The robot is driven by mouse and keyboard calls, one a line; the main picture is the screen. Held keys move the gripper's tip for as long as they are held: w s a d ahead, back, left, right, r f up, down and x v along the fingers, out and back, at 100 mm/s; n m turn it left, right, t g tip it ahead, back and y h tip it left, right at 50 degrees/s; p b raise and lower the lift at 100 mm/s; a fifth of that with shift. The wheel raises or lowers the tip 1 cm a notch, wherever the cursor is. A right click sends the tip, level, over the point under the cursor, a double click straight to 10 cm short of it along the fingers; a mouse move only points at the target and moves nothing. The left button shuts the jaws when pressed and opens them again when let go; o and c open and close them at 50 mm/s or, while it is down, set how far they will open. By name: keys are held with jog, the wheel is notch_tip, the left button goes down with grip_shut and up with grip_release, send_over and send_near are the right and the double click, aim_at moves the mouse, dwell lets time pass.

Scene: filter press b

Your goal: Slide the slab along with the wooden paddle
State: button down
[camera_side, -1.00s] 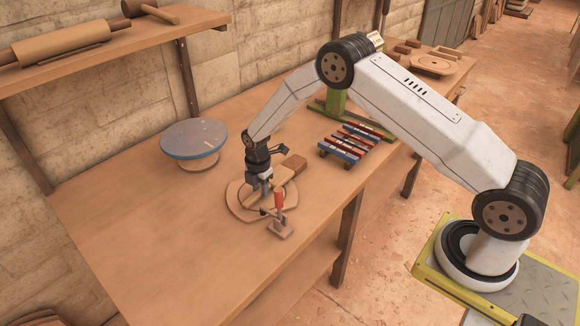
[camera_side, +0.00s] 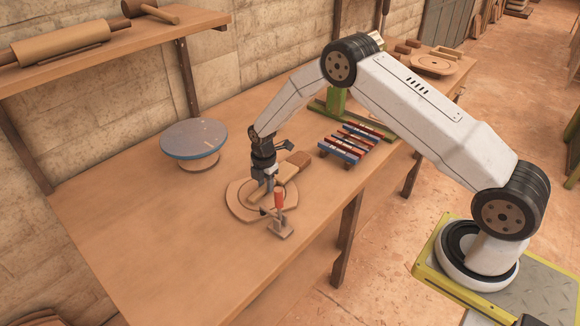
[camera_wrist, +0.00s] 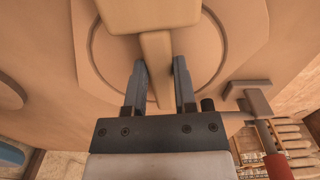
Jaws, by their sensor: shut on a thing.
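My gripper (camera_wrist: 160,75) is shut on the narrow handle of the wooden paddle (camera_wrist: 157,48), which lies between its two fingers in the wrist view. The paddle's wider light part is at the top edge there, cut off by the frame. Beneath it is a flat tan disc, apparently the slab (camera_wrist: 108,58), on a wider angular board (camera_wrist: 245,35). I cannot tell whether the paddle touches the disc. In the side view my gripper (camera_side: 269,184) is low over this round tan area, partly hiding it.
A red-handled clamp (camera_side: 279,201) stands close at the board's front right edge. A blue-rimmed turntable (camera_side: 193,138) stands behind left, and a rack of coloured bars (camera_side: 345,146) to the right. The table's left part is clear.

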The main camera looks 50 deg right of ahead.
aim_at(259, 191)
jog(key=shift+a, duration=0.2)
dwell(0.5)
jog(key=shift+s+a, duration=0.1)
jog(key=shift+a, duration=1.2)
jog(key=shift+r, duration=0.1)
notch_tip(259, 191, up, 10)
dwell(1.2)
jog(key=shift+s, duration=0.1)
dwell(0.3)
jog(key=s+r+m, duration=0.3)
jog(key=s+m, duration=0.4)
jog(key=m, duration=0.2)
jog(key=s+r+m, duration=0.3)
jog(key=s+m, duration=0.3)
jog(key=m, duration=0.3)
jog(key=shift+s+a+m, duration=0.2)
jog(key=shift+s+m, duration=0.15)
jog(key=shift+m, duration=0.05)
